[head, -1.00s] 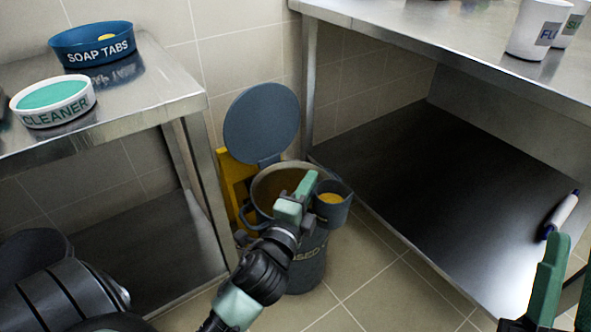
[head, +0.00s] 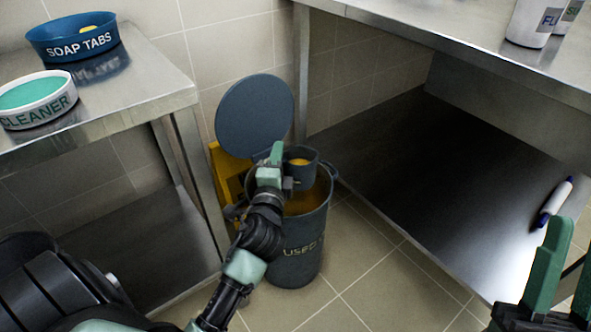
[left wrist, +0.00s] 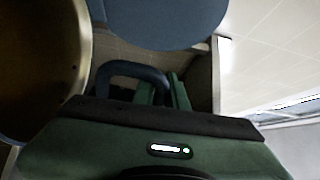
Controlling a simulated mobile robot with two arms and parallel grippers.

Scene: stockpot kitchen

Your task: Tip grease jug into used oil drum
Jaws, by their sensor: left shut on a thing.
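The used oil drum (head: 298,258) stands on the floor between the two counters, its round lid (head: 254,115) swung up behind it. Brownish-yellow oil shows inside. The small dark grease jug (head: 302,174), with yellow grease in it, is over the drum's mouth and looks close to upright.
The left counter holds a blue soap tabs bowl (head: 72,38) and a white cleaner bowl (head: 38,100). The right counter has white containers (head: 533,22) on top and a white-and-blue roller-like thing (head: 556,202) on its lower shelf. Floor in front of the drum is clear.

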